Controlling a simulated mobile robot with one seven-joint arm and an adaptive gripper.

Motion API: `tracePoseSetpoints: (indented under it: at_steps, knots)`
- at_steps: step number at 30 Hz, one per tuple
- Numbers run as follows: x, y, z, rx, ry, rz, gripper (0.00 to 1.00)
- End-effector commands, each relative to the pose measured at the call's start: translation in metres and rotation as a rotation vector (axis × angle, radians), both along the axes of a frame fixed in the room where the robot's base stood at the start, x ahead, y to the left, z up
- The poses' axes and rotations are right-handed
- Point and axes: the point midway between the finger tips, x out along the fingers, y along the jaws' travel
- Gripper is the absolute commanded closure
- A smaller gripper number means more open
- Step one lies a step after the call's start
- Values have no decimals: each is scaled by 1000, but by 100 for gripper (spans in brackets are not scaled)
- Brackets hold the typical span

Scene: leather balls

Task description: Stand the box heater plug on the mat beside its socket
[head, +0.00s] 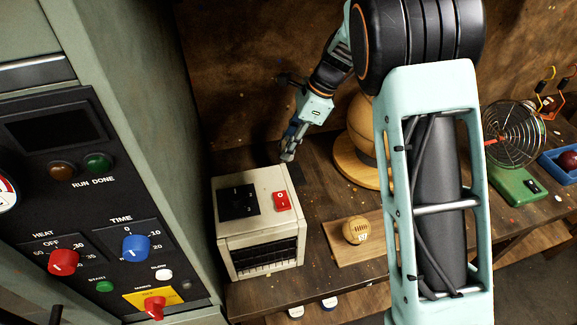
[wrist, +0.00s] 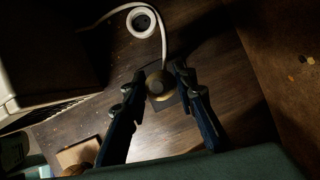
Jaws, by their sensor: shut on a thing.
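The box heater (head: 258,220), cream with a red switch, stands at the left of the bench; part of it shows at the left of the wrist view (wrist: 35,55). My gripper (head: 288,155) points down just behind it. In the wrist view my gripper (wrist: 157,82) is shut on the plug (wrist: 158,84), a rounded brownish shape at the end of a white cord (wrist: 161,40). A small dark square mat (wrist: 172,101) shows under the plug; I cannot tell whether they touch. The white round socket (wrist: 142,20) lies a little beyond. In the head view the plug is hidden.
A big leather ball (head: 362,125) on a round wooden stand is right of my gripper. A small ball (head: 357,229) sits on a board in front. A wire-cage fan (head: 512,134) stands farther right. A tall control cabinet (head: 95,200) bounds the left.

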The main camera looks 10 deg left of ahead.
Motion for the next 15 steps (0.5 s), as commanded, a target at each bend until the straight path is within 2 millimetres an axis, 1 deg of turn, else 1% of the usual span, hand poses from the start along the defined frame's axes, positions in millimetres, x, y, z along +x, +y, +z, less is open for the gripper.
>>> tracePoseSetpoints:
  at_steps: [1,3,8,15]
  knots:
    - [-1,0,-11,-2,3,-1,96]
    - [-1,0,-20,-2,2,0,96]
    - [0,0,-31,0,0,0,96]
    - [0,0,-63,-2,2,0,96]
